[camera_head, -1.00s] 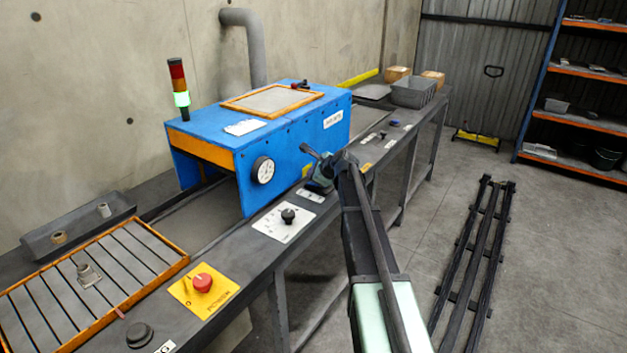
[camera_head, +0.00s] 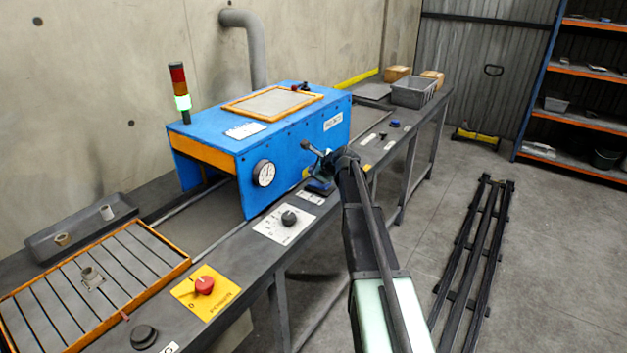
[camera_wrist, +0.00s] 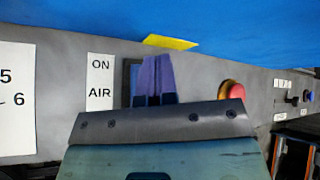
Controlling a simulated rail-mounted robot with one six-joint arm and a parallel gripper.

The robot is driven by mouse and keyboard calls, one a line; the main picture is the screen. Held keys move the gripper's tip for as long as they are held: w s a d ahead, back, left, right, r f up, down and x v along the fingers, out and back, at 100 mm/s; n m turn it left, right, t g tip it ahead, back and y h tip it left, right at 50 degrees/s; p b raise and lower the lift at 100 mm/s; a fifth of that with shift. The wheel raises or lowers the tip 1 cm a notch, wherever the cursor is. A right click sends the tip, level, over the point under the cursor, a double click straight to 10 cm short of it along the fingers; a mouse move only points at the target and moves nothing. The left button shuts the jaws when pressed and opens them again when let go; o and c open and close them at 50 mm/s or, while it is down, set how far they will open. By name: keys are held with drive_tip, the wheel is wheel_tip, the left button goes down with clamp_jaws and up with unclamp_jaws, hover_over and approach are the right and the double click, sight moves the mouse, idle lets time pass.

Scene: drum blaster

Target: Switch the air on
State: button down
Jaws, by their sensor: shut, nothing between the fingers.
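The air switch (camera_wrist: 127,80) shows as a dark edge just right of the white "ON AIR" label (camera_wrist: 101,80) in the wrist view. My gripper (camera_wrist: 155,66) is shut and empty, its fingers in front of the switch and hiding most of it. I cannot tell whether they touch it or how the switch is set. In the head view my gripper (camera_head: 317,186) is low at the bench's front rail, just beyond the small white label (camera_head: 310,197), beside the blue blaster cabinet (camera_head: 290,148).
A red button (camera_wrist: 232,90) stands right of my fingers. A dial knob (camera_head: 289,217) on a white plate and a red knob (camera_head: 204,285) on a yellow plate are nearer on the rail. A round gauge (camera_head: 264,173) is on the cabinet. The floor at right is open beside black rails (camera_head: 473,250).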

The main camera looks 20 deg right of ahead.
sight(316, 183)
drive_tip(key=r+p, duration=0.4)
drive_tip(key=shift+s+d+r, duration=0.2)
drive_tip(key=shift+s+r, duration=0.15)
drive_tip(key=shift+r, duration=0.05)
drive_tip(key=shift+f, duration=0.1)
